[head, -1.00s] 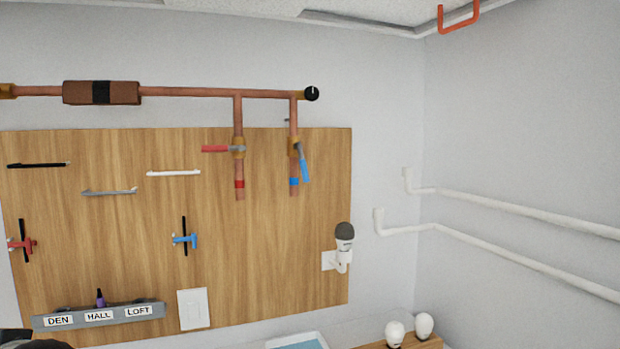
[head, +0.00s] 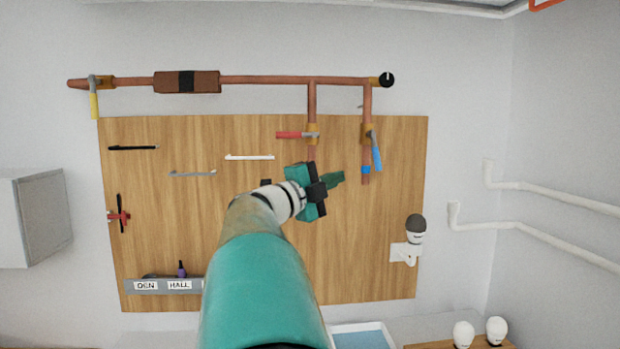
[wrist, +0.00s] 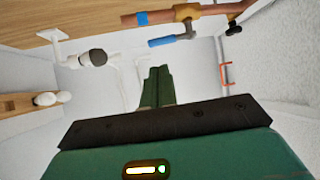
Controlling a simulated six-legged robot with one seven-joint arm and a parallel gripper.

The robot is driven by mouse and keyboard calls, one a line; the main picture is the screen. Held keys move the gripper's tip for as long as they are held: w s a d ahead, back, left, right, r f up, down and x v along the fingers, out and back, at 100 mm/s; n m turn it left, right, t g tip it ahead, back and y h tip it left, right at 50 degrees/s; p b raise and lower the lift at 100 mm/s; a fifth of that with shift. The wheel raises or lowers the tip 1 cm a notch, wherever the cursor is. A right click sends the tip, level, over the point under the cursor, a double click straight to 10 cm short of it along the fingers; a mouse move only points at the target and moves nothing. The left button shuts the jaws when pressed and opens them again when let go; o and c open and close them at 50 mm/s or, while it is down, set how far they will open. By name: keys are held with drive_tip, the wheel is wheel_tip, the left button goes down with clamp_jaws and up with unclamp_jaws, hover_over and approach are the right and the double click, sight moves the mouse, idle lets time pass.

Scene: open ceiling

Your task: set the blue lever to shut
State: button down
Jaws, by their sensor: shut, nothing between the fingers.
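The blue lever (head: 376,157) hangs from a brass valve (head: 368,134) on the right vertical copper pipe. It points down, slightly tilted away from the pipe line. In the wrist view, the blue lever (wrist: 167,41) shows above and just right of my fingers, apart from them. My gripper (head: 338,179) is shut and empty, left of and a little below the lever in the head view. In the wrist view, its dark green fingers (wrist: 158,84) lie together. My arm hides part of the board and the lower end of the left vertical pipe.
A red lever (head: 292,134) sticks out level from the left vertical pipe. A yellow lever (head: 94,105) hangs at the far left. A dark-headed fitting (head: 415,228) sticks out from the board at lower right. White pipes (head: 545,190) run along the right wall.

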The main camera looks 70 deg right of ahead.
sight(375, 161)
drive_tip(key=x, duration=1.1)
drive_tip(key=shift+d, duration=0.15)
